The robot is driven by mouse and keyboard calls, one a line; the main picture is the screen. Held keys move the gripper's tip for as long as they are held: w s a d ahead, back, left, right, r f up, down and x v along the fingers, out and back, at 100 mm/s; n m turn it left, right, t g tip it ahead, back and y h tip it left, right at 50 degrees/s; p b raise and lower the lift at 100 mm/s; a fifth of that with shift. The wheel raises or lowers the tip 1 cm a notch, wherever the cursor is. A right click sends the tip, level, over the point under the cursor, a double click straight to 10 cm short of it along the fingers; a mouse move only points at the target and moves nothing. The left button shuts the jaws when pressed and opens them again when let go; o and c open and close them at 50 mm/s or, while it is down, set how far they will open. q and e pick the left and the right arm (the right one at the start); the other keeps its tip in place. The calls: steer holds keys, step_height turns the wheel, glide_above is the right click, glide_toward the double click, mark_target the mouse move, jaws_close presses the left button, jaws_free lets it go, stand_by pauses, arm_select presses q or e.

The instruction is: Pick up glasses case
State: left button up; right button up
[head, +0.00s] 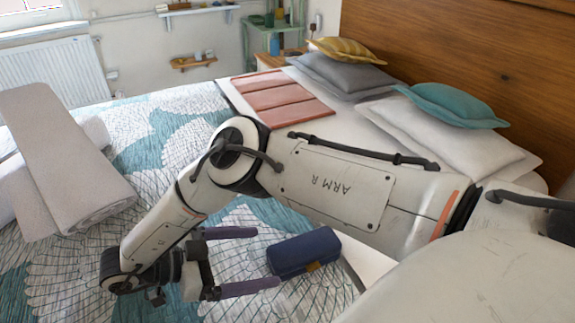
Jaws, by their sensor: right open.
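The glasses case (302,253) is a dark blue box with a small brown clasp on its front. It lies on the patterned bedspread at the lower middle of the head view. My right gripper (266,260) is open, with its two purple-grey fingers pointing right toward the case. The case lies just beyond the fingertips, with its left end near the gap between them. I cannot tell whether the lower finger touches it. My left gripper is not in view.
The bed (140,150) has a teal and white spread. A rolled grey blanket (62,160) lies at left. A folded red cloth (282,97), grey pillows (340,75), a yellow cushion (347,50) and a teal cushion (452,104) lie toward the wooden headboard (480,50).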

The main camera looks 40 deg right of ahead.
mark_target(294, 254)
steer(key=x, duration=0.4)
steer(key=shift+s, duration=0.3)
steer(key=shift+s+d+f, duration=0.15)
steer(key=shift+s+d, duration=0.05)
steer(key=shift+d, duration=0.25)
steer(key=x, duration=0.4)
steer(key=shift+s+d+f+p, duration=0.15)
steer(key=shift+s+p, duration=0.05)
steer(key=shift+p, duration=0.1)
steer(key=shift+d, duration=0.1)
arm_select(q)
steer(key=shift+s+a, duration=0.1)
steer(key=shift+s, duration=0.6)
arm_select(e)
steer(key=c, duration=1.2)
